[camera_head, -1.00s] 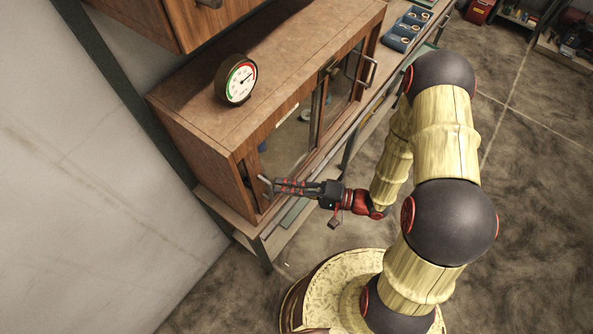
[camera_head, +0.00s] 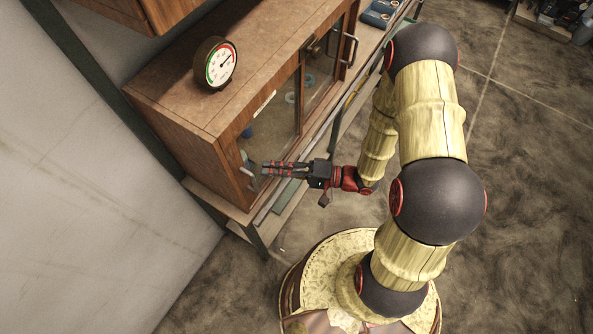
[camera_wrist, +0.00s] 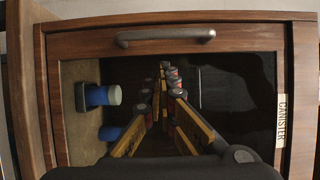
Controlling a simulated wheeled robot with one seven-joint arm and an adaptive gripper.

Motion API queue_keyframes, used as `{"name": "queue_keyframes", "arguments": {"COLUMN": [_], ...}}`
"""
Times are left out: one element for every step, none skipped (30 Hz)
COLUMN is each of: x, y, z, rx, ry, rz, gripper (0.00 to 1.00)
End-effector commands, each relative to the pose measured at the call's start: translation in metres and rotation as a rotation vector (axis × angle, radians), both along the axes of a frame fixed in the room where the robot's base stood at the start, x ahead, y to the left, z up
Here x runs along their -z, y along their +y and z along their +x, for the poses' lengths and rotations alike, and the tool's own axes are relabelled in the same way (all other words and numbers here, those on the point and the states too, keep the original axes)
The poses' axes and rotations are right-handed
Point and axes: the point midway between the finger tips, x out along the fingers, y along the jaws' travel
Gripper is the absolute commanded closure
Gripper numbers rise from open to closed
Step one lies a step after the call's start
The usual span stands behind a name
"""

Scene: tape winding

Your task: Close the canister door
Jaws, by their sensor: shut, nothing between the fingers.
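The canister door (camera_head: 273,130) is a wood-framed glass door on the near-left front of the wooden cabinet (camera_head: 185,115). It looks flush or nearly flush with the cabinet front; I cannot tell whether a small gap remains. Its metal handle (camera_head: 246,174) is at the left end, and in the wrist view the handle (camera_wrist: 165,37) runs across the top frame. A CANISTER label (camera_wrist: 281,120) is at the right there. My gripper (camera_head: 264,168) is shut and empty, its tips just right of the handle, in front of the glass. The wrist view shows the fingers (camera_wrist: 166,72) below the handle.
Blue-and-white containers (camera_wrist: 102,96) show behind the glass. A round gauge (camera_head: 218,65) stands on the cabinet top. A second glass door with a handle (camera_head: 349,49) is farther right. Blue bins (camera_head: 378,14) stand beyond. The floor (camera_head: 520,180) to the right is clear.

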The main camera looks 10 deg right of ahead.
Motion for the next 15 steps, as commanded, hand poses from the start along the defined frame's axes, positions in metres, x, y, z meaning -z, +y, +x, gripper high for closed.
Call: {"name": "queue_keyframes", "arguments": {"x": [0.002, 0.002, 0.001, 0.001, 0.001, 0.000, 0.000, 0.000, 0.000, 0.000, 0.000, 0.000, 0.000, 0.000, 0.000], "y": [-0.008, -0.013, -0.019, -0.023, -0.027, -0.033, -0.037, -0.042, -0.048, -0.052, -0.056, -0.062, -0.066, -0.070, -0.075], "z": [0.011, 0.014, 0.009, 0.008, 0.006, 0.004, 0.002, 0.001, -0.001, -0.002, -0.004, -0.006, -0.007, -0.009, -0.011], "rx": [0.001, 0.001, 0.004, 0.004, 0.004, 0.005, 0.004, 0.005, 0.004, 0.005, 0.004, 0.005, 0.004, 0.005, 0.004], "ry": [-0.007, -0.004, 0.001, 0.000, 0.000, -0.001, -0.001, -0.001, -0.001, -0.001, -0.002, -0.002, -0.002, -0.003, -0.003], "rz": [-0.002, -0.003, -0.001, -0.001, -0.001, -0.001, -0.001, -0.001, -0.001, 0.000, -0.001, -0.001, -0.001, -0.001, -0.001], "gripper": [1.00, 1.00, 1.00, 1.00, 1.00, 1.00, 1.00, 1.00, 1.00, 1.00, 1.00, 1.00, 1.00, 1.00, 1.00]}}
